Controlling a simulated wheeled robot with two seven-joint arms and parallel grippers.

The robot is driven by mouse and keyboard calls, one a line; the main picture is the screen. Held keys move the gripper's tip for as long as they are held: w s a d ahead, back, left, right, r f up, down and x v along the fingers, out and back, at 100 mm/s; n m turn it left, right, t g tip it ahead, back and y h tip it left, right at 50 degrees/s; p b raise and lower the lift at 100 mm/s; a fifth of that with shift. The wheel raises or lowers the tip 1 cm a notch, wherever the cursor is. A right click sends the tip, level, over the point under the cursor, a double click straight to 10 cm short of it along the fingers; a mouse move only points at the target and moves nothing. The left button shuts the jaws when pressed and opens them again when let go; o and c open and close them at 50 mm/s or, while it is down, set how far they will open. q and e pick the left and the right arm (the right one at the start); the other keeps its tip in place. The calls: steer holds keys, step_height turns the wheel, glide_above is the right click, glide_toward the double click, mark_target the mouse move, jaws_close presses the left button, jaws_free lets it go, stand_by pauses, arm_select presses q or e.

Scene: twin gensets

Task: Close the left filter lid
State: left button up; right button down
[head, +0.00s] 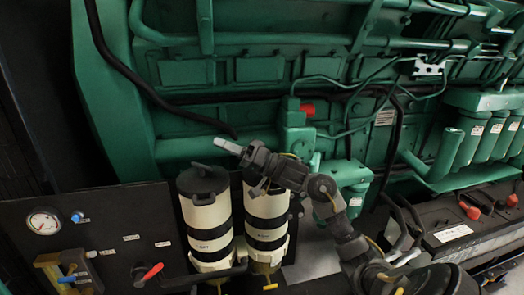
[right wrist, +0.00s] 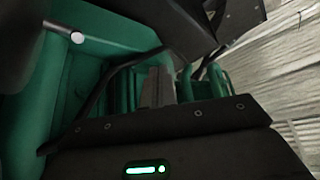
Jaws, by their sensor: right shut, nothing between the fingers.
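The left filter (head: 208,225) is a white cylinder with black bands, standing upright beside the dark panel. Its black lid (head: 203,182) lies over its top; I cannot tell whether it is fully seated. My right gripper (head: 227,146) reaches in from the right, shut and empty, above and slightly right of the left lid and apart from it. In the right wrist view, the grey fingers (right wrist: 158,87) are together, with green engine parts beyond them; no filter is clear there. My left gripper is not in view.
The similar right filter (head: 267,222) stands close beside the left one, partly behind my right arm. The green engine (head: 225,105) rises behind. A panel (head: 100,235) with a gauge (head: 43,222) and red lever is at left. A black battery (head: 450,225) is at right.

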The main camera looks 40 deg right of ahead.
steer(key=s+d+b, duration=0.3)
steer(key=s+d, duration=0.6)
steer(key=s, duration=0.1)
steer(key=shift+s+d+f, duration=0.25)
steer(key=shift+d+f, duration=0.05)
steer(key=shift+f, duration=0.15)
